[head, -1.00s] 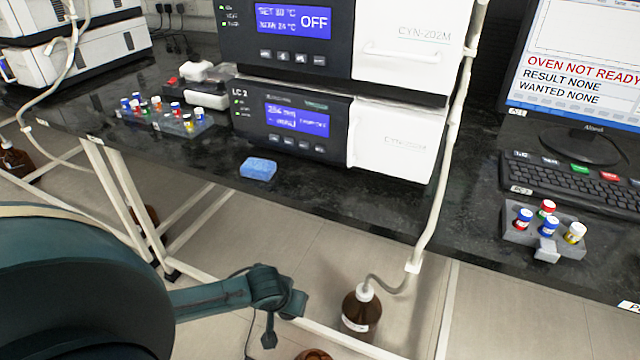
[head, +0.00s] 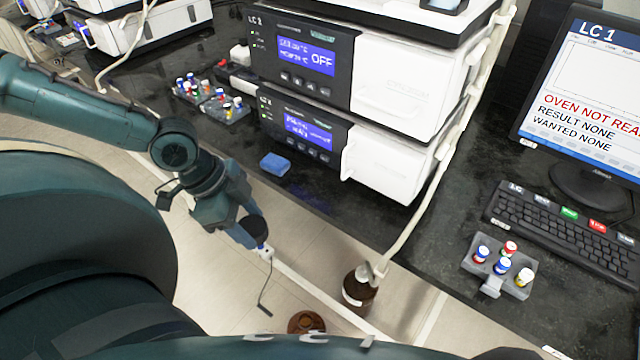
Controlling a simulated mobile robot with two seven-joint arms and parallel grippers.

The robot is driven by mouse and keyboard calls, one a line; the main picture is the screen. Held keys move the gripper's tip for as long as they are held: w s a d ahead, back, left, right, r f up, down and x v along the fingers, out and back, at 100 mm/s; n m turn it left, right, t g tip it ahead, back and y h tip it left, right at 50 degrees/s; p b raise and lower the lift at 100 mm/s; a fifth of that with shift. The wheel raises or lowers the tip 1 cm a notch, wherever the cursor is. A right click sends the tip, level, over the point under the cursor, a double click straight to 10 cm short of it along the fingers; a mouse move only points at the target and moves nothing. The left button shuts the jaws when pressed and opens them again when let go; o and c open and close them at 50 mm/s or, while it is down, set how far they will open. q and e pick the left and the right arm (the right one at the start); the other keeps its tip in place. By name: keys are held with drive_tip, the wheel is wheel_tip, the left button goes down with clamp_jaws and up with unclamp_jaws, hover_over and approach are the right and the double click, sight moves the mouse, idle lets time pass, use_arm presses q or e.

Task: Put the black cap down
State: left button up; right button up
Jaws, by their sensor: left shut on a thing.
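My left gripper (head: 262,248) is in front of the bench, over the floor, pointing down and to the right. It is shut on a dark round thing, which looks like the black cap (head: 254,229); a thin dark tube (head: 264,290) hangs below it. The fingers hide part of the cap. My right gripper is not in view.
A brown bottle (head: 359,290) with a tube in its top stands near the floor frame, and another brown bottle (head: 306,322) is left of it. The black bench (head: 330,195) holds instruments, a blue sponge (head: 274,164), vial racks (head: 494,268) and a keyboard (head: 560,215).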

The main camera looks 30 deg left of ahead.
use_arm(q)
drive_tip(key=shift+w+d+r+b, duration=0.1)
drive_tip(key=shift+w+b, duration=0.85)
drive_tip(key=shift+w, duration=0.4)
drive_tip(key=w, duration=0.5)
drive_tip(key=w+d+b, duration=0.1)
drive_tip(key=w, duration=0.5)
drive_tip(key=w+b, duration=0.1)
drive_tip(key=w, duration=0.4)
drive_tip(key=shift+w+d+f, duration=0.2)
drive_tip(key=shift+w+f, duration=0.15)
drive_tip(key=shift+f, duration=0.9)
wheel_tip(320, 180, down, 4)
drive_tip(key=shift+r+b, duration=0.1)
drive_tip(key=shift+b, duration=0.4)
drive_tip(key=shift+w+f, duration=0.15)
drive_tip(key=shift+f, duration=0.1)
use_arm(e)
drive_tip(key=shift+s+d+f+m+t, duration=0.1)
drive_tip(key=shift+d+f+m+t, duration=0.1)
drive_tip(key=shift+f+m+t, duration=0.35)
